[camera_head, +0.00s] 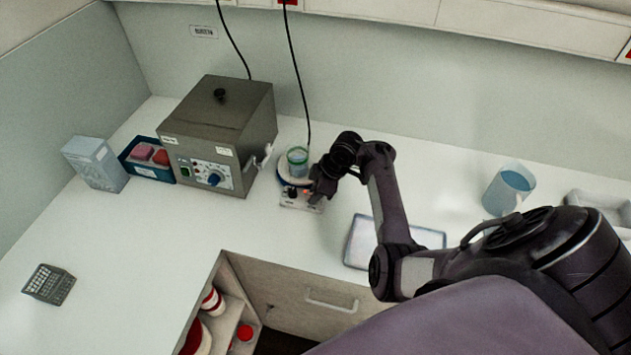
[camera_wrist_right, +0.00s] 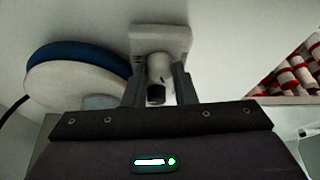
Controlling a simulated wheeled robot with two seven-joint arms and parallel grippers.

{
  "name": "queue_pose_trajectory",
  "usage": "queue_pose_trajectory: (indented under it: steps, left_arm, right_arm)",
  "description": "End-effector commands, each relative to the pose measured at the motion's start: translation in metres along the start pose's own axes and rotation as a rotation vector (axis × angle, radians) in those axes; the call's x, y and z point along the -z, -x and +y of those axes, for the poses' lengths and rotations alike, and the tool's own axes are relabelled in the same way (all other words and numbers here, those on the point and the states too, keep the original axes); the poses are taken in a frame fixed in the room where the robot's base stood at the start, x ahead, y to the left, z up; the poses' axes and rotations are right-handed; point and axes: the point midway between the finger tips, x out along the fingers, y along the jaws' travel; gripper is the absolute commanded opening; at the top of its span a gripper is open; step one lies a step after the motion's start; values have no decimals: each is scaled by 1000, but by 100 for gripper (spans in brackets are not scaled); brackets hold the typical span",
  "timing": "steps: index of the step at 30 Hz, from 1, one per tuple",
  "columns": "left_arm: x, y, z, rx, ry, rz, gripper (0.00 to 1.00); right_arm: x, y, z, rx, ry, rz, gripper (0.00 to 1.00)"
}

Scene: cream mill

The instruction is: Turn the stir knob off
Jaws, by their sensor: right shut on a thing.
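A magnetic stirrer (camera_head: 287,201) stands on the counter, with a dark knob (camera_head: 291,191) at the left of its front panel and a green-rimmed beaker (camera_head: 297,161) on its round plate. My right gripper (camera_head: 318,192) is at the right part of that panel. In the right wrist view the two fingers (camera_wrist_right: 157,92) are closed around a small pale knob with a dark end (camera_wrist_right: 156,72), against the white stirrer housing (camera_wrist_right: 160,36). The knob's pointer and marks are too small or hidden to read. My left gripper is not in view.
A grey heating bath (camera_head: 222,125) with a blue dial stands left of the stirrer. A blue tray (camera_head: 150,172) and a pale box (camera_head: 95,164) are farther left. A flat tray (camera_head: 362,243) lies near the counter's front edge, and a blue jug (camera_head: 508,187) stands at right.

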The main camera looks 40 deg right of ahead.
Motion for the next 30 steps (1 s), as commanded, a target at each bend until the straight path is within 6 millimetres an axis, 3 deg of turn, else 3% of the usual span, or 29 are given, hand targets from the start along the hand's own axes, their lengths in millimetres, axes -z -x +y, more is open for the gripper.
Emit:
queue_pose_trajectory:
  steps: [9, 24, 25, 30]
  left_arm:
    - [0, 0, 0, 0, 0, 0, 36]
    - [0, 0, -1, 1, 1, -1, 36]
    - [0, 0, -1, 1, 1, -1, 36]
    - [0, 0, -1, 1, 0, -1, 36]
  right_arm:
    - [0, 0, 1, 40, 98, -2, 2]
    - [0, 0, 1, 47, 117, -2, 2]
    - [0, 0, 1, 47, 117, -2, 26]
    - [0, 0, 1, 47, 116, -1, 46]
